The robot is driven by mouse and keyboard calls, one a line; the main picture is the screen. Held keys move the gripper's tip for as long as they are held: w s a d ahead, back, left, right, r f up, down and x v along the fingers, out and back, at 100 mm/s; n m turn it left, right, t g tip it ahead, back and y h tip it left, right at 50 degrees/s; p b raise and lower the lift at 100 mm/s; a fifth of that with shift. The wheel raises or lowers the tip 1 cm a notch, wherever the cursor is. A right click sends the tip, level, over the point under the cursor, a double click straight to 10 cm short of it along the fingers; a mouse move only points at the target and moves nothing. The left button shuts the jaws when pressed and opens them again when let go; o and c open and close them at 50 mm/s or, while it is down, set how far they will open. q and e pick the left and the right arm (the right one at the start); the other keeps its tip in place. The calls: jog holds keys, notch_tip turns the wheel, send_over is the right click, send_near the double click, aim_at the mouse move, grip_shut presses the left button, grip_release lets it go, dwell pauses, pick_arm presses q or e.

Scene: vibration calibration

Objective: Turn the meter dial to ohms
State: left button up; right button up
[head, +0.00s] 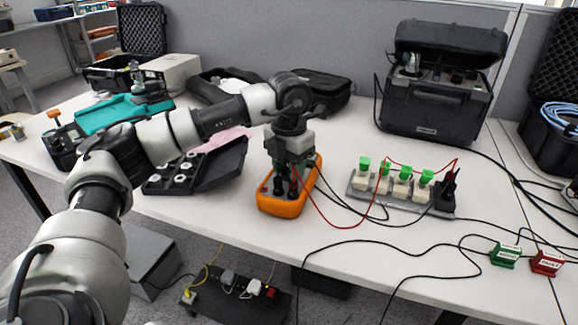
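The orange meter (284,206) lies on the white table near its front edge, at the picture's centre. My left arm comes in from the left, and my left gripper (285,186) points straight down over the meter. Its dark fingers are at or just above the meter's face. The dial is hidden behind the gripper, so I cannot tell its setting. I cannot tell whether the fingers touch the dial or how wide they stand. A red and a black lead run from the meter to the right. My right gripper is not in view.
Right of the meter stands a grey terminal strip (385,204) with green-topped blocks. Green (505,254) and red (546,262) labelled blocks lie at the front right. An open black case (200,166) sits to the left. A black instrument case (440,85) stands behind. Loose cables cross the right side.

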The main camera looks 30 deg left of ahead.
pick_arm(q)
jog(key=shift+c, duration=1.1)
jog(key=shift+r+m+p, duration=0.1)
jog(key=shift+m+p, duration=0.5)
jog(key=shift+m, duration=0.4)
jog(key=m+p, duration=0.2)
jog(key=m, duration=0.2)
jog(key=shift+m, duration=1)
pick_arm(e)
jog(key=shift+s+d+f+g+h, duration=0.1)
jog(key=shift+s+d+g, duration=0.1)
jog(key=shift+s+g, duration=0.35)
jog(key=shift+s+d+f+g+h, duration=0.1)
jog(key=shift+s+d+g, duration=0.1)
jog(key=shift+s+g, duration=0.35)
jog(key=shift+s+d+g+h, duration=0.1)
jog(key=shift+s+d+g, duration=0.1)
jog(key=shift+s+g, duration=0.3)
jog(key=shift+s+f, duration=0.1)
pick_arm(q)
jog(key=o, duration=0.9)
notch_tip(320, 180, up, 11)
jog(key=shift+f+p, duration=0.2)
jog(key=shift+p, duration=0.9)
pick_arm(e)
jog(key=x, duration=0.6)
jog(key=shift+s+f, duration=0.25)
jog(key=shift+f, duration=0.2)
